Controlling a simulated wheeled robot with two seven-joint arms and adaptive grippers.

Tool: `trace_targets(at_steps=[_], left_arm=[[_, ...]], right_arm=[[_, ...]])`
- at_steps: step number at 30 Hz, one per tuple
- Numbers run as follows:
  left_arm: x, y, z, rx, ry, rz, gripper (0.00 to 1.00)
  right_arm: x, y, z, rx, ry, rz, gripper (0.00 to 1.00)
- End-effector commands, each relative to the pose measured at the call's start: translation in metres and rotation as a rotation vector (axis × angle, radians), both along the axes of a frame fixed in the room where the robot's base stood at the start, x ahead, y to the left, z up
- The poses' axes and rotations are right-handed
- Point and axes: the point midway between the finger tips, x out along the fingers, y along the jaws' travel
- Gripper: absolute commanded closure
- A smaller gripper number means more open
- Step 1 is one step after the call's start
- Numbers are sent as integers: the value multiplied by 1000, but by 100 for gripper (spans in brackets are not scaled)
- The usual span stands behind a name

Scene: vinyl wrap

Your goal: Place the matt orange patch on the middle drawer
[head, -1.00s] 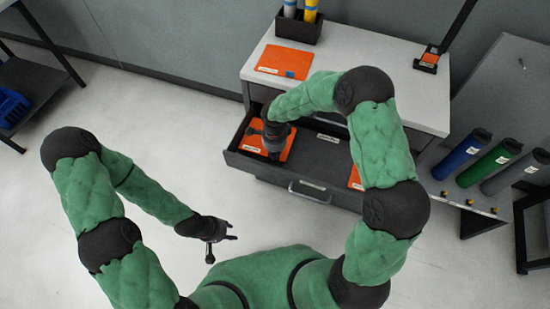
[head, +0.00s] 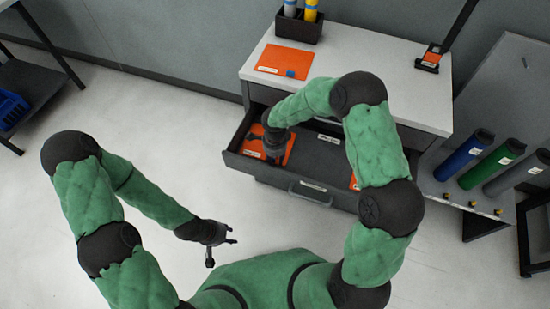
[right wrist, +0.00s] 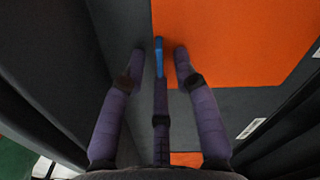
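An orange patch (head: 254,149) lies in the left part of the open drawer (head: 320,153). It also fills the upper right of the right wrist view (right wrist: 235,40). A blue tab (right wrist: 159,57) shows at its edge. My right gripper (head: 272,155) is down in the drawer over this patch. Its fingers are apart, with the blue tab between them in the right wrist view (right wrist: 160,55); I see no closed grip. Another orange patch (head: 353,182) is partly hidden by my right arm. A third orange patch (head: 284,60) with a blue tab lies on the cabinet top. My left gripper (head: 232,236) is open and empty above the floor.
The white cabinet top (head: 405,100) is mostly clear. A dark holder with tubes (head: 298,26) stands at its back left. Blue, green and grey rolls (head: 497,160) lie on a grey stand at the right. The floor at left is clear, with a blue crate (head: 10,110) beyond.

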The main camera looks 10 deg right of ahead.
Motion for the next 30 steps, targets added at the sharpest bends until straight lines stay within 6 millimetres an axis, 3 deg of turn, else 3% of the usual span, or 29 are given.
trace_targets(at_steps=[11, 24, 30], left_arm=[[0, 0, 7, 0, 0, 0, 60], [0, 0, 34, 0, 0, 0, 60], [0, 0, 41, 0, 0, 0, 60]], right_arm=[[0, 0, 7, 0, -1, 0, 69], [1, 1, 92, 0, -3, 1, 69], [1, 1, 116, 0, -1, 0, 69]])
